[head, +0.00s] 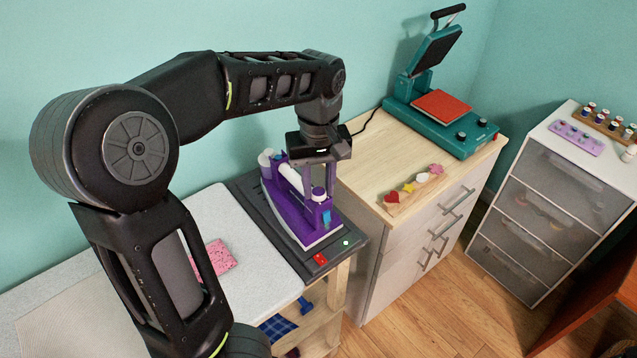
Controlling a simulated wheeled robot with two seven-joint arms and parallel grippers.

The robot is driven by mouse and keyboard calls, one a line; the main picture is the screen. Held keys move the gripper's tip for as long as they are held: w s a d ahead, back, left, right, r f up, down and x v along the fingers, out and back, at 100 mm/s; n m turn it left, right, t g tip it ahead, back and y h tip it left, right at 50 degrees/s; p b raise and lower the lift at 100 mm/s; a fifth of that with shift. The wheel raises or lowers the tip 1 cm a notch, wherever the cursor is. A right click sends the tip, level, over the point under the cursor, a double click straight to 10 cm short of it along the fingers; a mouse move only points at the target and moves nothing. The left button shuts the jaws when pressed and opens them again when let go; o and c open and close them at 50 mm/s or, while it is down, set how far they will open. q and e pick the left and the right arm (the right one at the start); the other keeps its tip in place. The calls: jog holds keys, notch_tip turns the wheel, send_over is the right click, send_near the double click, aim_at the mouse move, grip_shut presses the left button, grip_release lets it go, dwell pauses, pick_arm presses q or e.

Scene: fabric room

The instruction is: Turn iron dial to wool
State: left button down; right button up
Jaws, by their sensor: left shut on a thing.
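The iron (287,206) is purple and white and rests on a dark grey base (271,233) at the right end of the ironing surface. A white round knob (318,194) stands on top of its near end; it looks like the dial, but its markings are too small to read. My left gripper (318,185) points down over the iron from above. Its fingers are shut around the white knob. The gripper and wrist hide part of the iron's upper side. My right gripper does not show in the head view.
A white pad (215,225) with a pink cloth (220,257) lies left of the iron. A wooden-topped cabinet (362,190) at right bears a teal heat press (440,125) and several small shapes. A drawer unit (560,190) stands farther right, with floor between.

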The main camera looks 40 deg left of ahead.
pick_arm(q)
jog(key=shift+m, duration=0.5)
jog(key=m, duration=0.2)
jog(key=shift+m, duration=0.3)
jog(key=m, duration=0.3)
jog(key=shift+m, duration=0.3)
jog(key=m, duration=0.6)
jog(key=shift+m+b, duration=0.3)
jog(key=shift+b, duration=0.05)
jog(key=c, duration=1.1)
grip_release()
jog(key=shift+o, duration=0.2)
